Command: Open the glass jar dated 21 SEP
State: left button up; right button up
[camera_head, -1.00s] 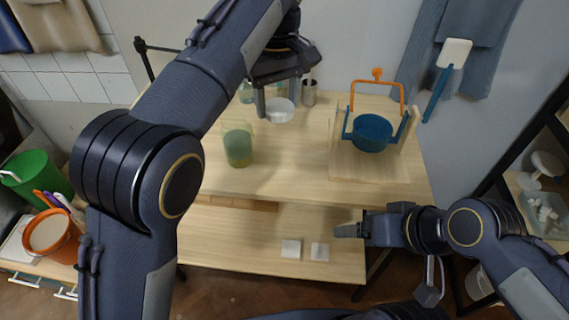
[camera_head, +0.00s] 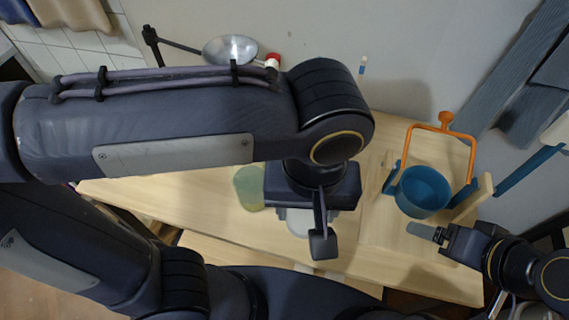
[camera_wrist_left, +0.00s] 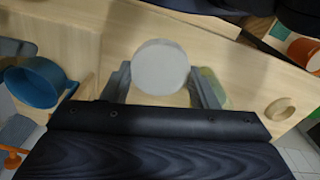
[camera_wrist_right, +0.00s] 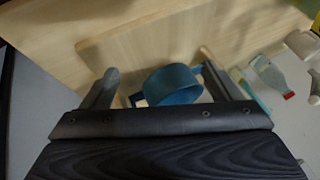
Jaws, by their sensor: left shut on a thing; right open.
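My left gripper (camera_head: 320,235) is shut on a white round lid (camera_wrist_left: 160,66), which lies between its fingers in the left wrist view. In the head view the lid (camera_head: 297,222) is mostly hidden by the gripper, and I cannot tell whether a jar is under it. A greenish glass jar (camera_head: 248,187) stands on the table just left of the gripper; it also shows partly behind a finger in the left wrist view (camera_wrist_left: 214,82). No date is readable on anything. My right gripper (camera_head: 427,232) is open and empty near the table's right side.
A blue pot (camera_head: 423,192) with an orange handle frame (camera_head: 445,127) stands on a wooden stand at the right. A wooden ring (camera_wrist_left: 280,108) lies on the wood in the left wrist view.

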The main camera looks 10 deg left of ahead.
jog(key=shift+w+r, duration=0.1)
jog(key=shift+r, duration=0.15)
pick_arm(q)
jog(key=w+f, duration=0.3)
jog(key=w, duration=0.1)
jog(key=w+f, duration=0.3)
jog(key=w, duration=0.1)
jog(key=w+a+f, duration=0.1)
jog(key=w+f, duration=0.2)
jog(key=w, duration=0.2)
jog(key=shift+f, duration=0.15)
pick_arm(e)
jog(key=shift+f, duration=0.15)
pick_arm(q)
jog(key=shift+w+a+f, duration=0.1)
jog(key=shift+w+f, duration=0.1)
jog(key=shift+f, duration=0.1)
jog(key=shift+w+f, duration=0.2)
jog(key=shift+f, duration=1.5)
pick_arm(e)
jog(key=shift+f, duration=0.15)
pick_arm(q)
jog(key=shift+f, duration=0.1)
pick_arm(e)
jog(key=shift+f, duration=0.1)
